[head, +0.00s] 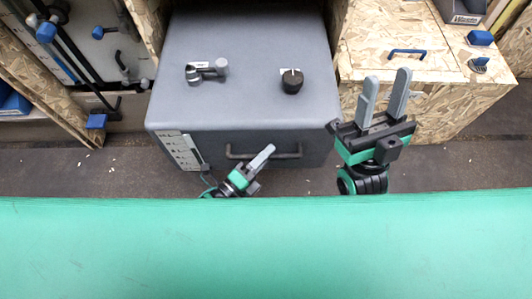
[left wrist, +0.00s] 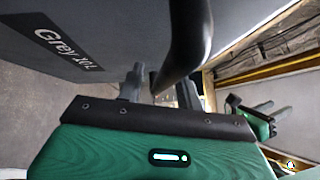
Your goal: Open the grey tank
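The grey tank (head: 240,50) is a large grey box with a flat top, and its lid looks closed. A dark bar handle (head: 236,153) runs across its front. My left gripper (head: 263,157) is at this handle. In the left wrist view, the handle (left wrist: 187,45) reaches down between the two spread fingers of my left gripper (left wrist: 160,90); I cannot tell whether they touch it. My right gripper (head: 385,98) is open and empty, to the right of the tank in front of the wooden boxes.
On the tank top are a metal latch-like fitting (head: 206,71) and a black knob (head: 292,80). A wooden box with a blue handle (head: 407,53) stands at the right. Rods and blue-ended fittings (head: 97,120) are at the left. A strip of floor (head: 100,172) is clear in front.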

